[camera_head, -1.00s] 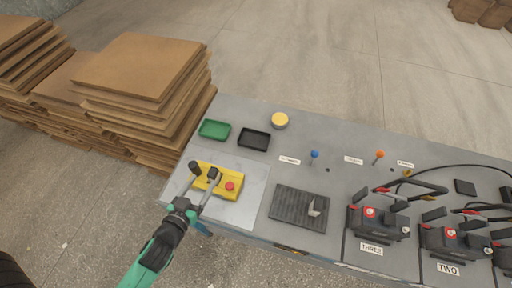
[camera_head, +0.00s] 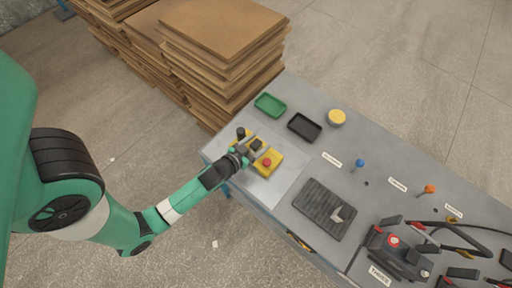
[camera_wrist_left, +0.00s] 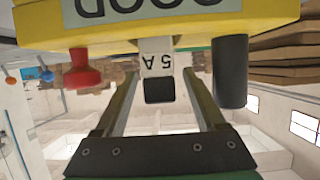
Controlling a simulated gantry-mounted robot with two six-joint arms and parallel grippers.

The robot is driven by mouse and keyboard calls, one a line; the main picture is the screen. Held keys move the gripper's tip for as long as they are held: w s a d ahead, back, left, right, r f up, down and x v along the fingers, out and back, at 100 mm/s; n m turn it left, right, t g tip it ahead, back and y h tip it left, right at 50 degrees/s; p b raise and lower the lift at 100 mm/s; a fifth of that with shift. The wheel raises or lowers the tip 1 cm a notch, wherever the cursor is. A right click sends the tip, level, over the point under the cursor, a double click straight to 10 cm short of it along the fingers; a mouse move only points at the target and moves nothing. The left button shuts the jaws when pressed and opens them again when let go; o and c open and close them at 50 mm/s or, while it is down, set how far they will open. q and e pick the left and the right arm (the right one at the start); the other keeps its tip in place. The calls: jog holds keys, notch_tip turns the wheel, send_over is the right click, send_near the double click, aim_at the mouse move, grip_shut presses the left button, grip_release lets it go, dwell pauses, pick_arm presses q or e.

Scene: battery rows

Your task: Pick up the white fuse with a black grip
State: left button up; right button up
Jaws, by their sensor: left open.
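A yellow tester box (camera_head: 272,154) with a red button stands on the light pad at the bench's left end. In the left wrist view the box (camera_wrist_left: 270,17) shows upside down. The white fuse (camera_wrist_left: 157,58), marked 5 A, sits in the box, and its black grip (camera_wrist_left: 159,90) points toward my gripper. My left gripper (camera_wrist_left: 160,75) is open, with one finger to each side of the fuse; I cannot tell whether they touch it. In the head view the left gripper (camera_head: 249,150) is at the box, and its fingertips are hard to make out. My right gripper is not in view.
A black post (camera_wrist_left: 231,72) and the red button (camera_wrist_left: 83,70) flank the fuse. A green tray (camera_head: 270,105), a black tray (camera_head: 304,127) and a yellow round object (camera_head: 337,118) lie behind. A dark ribbed mat (camera_head: 318,208) is to the right. Cardboard sheets (camera_head: 222,30) are stacked behind.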

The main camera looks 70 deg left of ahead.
pick_arm(q)
jog(key=shift+x, duration=1)
grip_shut()
jog(key=shift+r, duration=0.15)
jog(key=shift+r+p, duration=0.3)
jog(key=shift+p, duration=0.1)
jog(key=s+d+r+p, duration=0.8)
jog(key=d+r+p, duration=0.1)
jog(key=d+r, duration=0.2)
jog(key=shift+d+r, duration=0.2)
jog(key=shift+r, duration=0.4)
